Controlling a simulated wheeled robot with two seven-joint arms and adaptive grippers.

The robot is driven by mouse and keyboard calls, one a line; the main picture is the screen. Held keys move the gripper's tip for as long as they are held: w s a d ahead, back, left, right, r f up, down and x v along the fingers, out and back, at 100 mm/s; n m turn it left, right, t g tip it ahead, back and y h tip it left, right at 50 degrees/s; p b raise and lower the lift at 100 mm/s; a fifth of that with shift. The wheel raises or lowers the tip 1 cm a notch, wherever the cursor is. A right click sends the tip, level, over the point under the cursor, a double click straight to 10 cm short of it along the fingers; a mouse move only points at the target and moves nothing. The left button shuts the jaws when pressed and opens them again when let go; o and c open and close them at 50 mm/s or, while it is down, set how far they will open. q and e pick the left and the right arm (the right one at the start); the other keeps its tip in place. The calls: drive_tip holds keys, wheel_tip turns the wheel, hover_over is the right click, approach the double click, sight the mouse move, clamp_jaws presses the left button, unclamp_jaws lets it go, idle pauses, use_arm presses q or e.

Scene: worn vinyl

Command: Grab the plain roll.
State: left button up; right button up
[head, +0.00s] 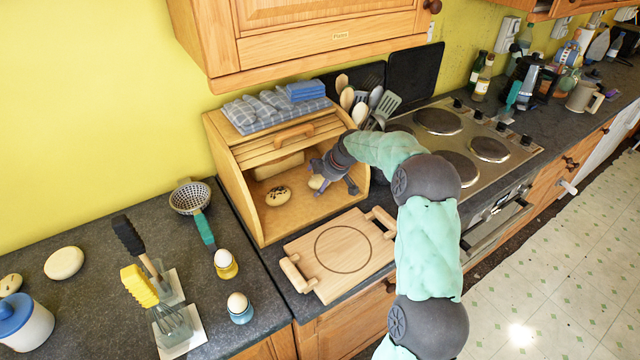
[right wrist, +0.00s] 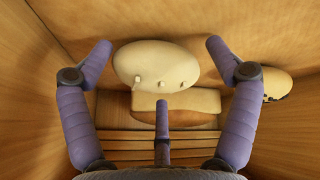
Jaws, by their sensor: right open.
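The wooden bread box (head: 238,192) stands open on the counter. Inside it lies a pale, smooth plain roll (head: 317,182), partly hidden by my right gripper (head: 335,178). In the right wrist view the plain roll (right wrist: 155,68) sits ahead, between the spread fingers of my right gripper (right wrist: 159,45), which is open and holds nothing. Whether any finger touches the roll is unclear. A dark-specked roll (head: 278,196) lies to its left in the head view; it shows at the right edge of the wrist view (right wrist: 277,84). My left gripper is out of view.
A loaf (head: 278,166) lies deeper in the box; the box's walls are close around my gripper. A wooden board (head: 342,249) lies in front. Folded cloths (head: 275,106) rest on top. Two egg cups and utensils stand left, with a pale round piece (head: 64,263). The stove is right.

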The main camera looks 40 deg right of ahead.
drive_tip(key=c, duration=1.3)
drive_tip(key=shift+o, duration=0.2)
drive_tip(key=shift+w+r, duration=0.1)
